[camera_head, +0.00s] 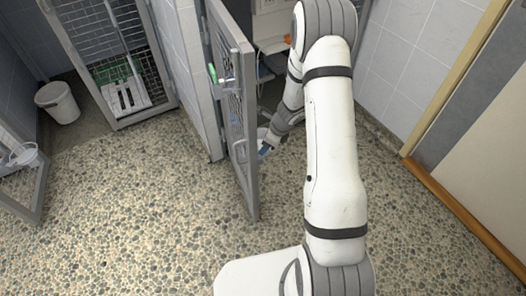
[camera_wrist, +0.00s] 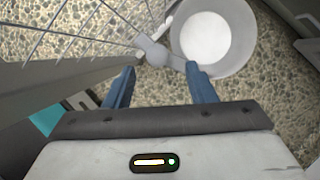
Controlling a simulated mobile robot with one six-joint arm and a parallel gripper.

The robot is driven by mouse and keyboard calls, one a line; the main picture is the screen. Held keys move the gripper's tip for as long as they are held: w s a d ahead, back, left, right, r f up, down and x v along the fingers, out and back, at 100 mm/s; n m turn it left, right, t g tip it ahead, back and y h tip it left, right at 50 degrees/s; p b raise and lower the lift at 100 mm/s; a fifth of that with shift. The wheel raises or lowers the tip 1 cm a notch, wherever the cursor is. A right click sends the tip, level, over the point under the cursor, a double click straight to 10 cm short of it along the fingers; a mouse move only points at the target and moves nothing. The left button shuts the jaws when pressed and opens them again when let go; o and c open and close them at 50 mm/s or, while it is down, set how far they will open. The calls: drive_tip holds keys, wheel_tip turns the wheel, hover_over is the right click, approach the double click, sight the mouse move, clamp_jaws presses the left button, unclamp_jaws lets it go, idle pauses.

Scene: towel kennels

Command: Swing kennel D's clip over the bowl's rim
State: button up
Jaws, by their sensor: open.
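In the wrist view, a round bowl (camera_wrist: 211,65) with a white inside and grey rim sits beside the wire mesh door (camera_wrist: 75,28). A small grey clip (camera_wrist: 152,50) stands out from the mesh near the bowl's left rim. Its arm reaches right toward the rim; I cannot tell whether it lies over it. My gripper (camera_wrist: 159,72) is open, its blue fingers apart on either side below the clip, the right finger close to the rim. In the head view my gripper (camera_head: 265,149) is beside the open kennel door (camera_head: 248,165), and the bowl is mostly hidden there.
At left are another mesh door with a bowl (camera_head: 23,155), a white bucket (camera_head: 58,103) and a kennel with a white rack (camera_head: 125,97). A tiled wall and wooden-edged door stand right. The pebbled floor in front is clear.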

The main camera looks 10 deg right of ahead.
drive_tip(key=b+x, duration=0.1)
drive_tip(key=x, duration=0.4)
drive_tip(key=shift+a+f+b, duration=0.15)
drive_tip(key=shift+f+b, duration=0.15)
drive_tip(key=shift+b, duration=0.1)
drive_tip(key=shift+c, duration=0.4)
